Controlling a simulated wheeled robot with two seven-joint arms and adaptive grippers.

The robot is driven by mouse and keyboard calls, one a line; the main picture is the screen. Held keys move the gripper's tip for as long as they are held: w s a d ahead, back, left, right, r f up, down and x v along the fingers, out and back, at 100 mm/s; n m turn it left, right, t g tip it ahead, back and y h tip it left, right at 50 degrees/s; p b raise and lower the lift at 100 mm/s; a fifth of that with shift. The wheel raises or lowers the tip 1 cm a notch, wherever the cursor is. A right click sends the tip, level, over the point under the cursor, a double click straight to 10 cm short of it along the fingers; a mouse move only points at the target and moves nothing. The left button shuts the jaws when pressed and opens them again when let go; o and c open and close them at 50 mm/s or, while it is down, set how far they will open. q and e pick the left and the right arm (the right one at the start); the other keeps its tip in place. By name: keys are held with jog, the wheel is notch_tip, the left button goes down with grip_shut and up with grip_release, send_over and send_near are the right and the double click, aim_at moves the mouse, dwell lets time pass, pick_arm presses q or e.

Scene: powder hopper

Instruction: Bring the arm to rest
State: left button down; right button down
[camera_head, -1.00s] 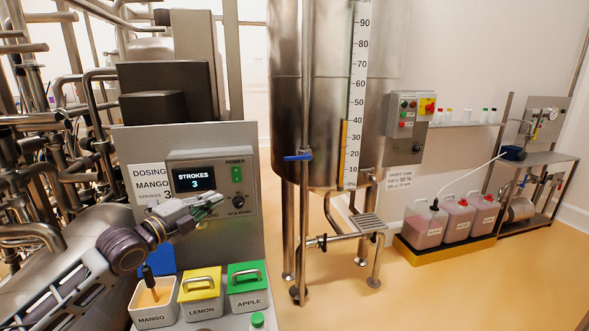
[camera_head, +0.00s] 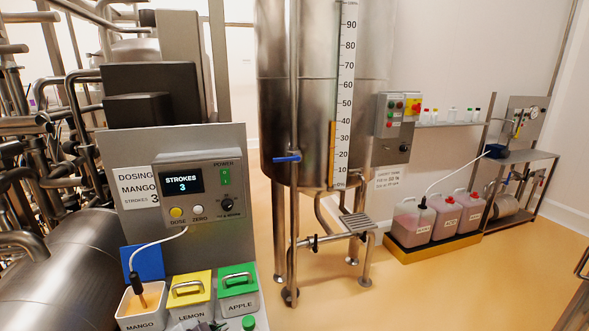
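My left arm no longer reaches across the dosing panel. Only dark tips, apparently of my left gripper (camera_head: 206,326), show at the bottom edge in front of the lemon box; whether they are open or shut is unclear. My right gripper is not in view. The dosing unit (camera_head: 240,150) is fully visible, its display (camera_head: 182,181) reading STROKES 3, above a yellow DOSE button (camera_head: 176,212) and a white ZERO button (camera_head: 198,209). A hose runs from the unit into the open mango box (camera_head: 140,323), where its dark end stands in orange contents.
Lidded lemon (camera_head: 190,311) and apple (camera_head: 238,303) boxes stand beside the mango box. A steel tank (camera_head: 318,90) stands behind on legs. Three pink-filled canisters (camera_head: 443,215) sit in a yellow-edged tray (camera_head: 395,246) at the right. The floor (camera_head: 430,295) in front is open.

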pick_arm(q)
jog(key=s+a+f+n+g+y, duration=0.1)
jog(key=s+f+n+g+y, duration=0.15)
jog(key=s+f+n, duration=0.4)
jog(key=s+a+f+n+g+y, duration=0.1)
jog(key=s+f+n+g, duration=0.15)
jog(key=s, duration=0.75)
notch_tip(320, 180, down, 33)
jog(key=s+g, duration=0.2)
jog(key=s, duration=0.1)
jog(key=s+a+f, duration=0.2)
jog(key=s+f, duration=0.8)
jog(key=s, duration=0.1)
jog(key=s+a+f+g, duration=0.1)
jog(key=s+a+f, duration=0.1)
jog(key=s+f, duration=0.7)
jog(key=shift+s+a+f, duration=0.15)
jog(key=shift+s+f, duration=0.25)
jog(key=shift+s, duration=0.75)
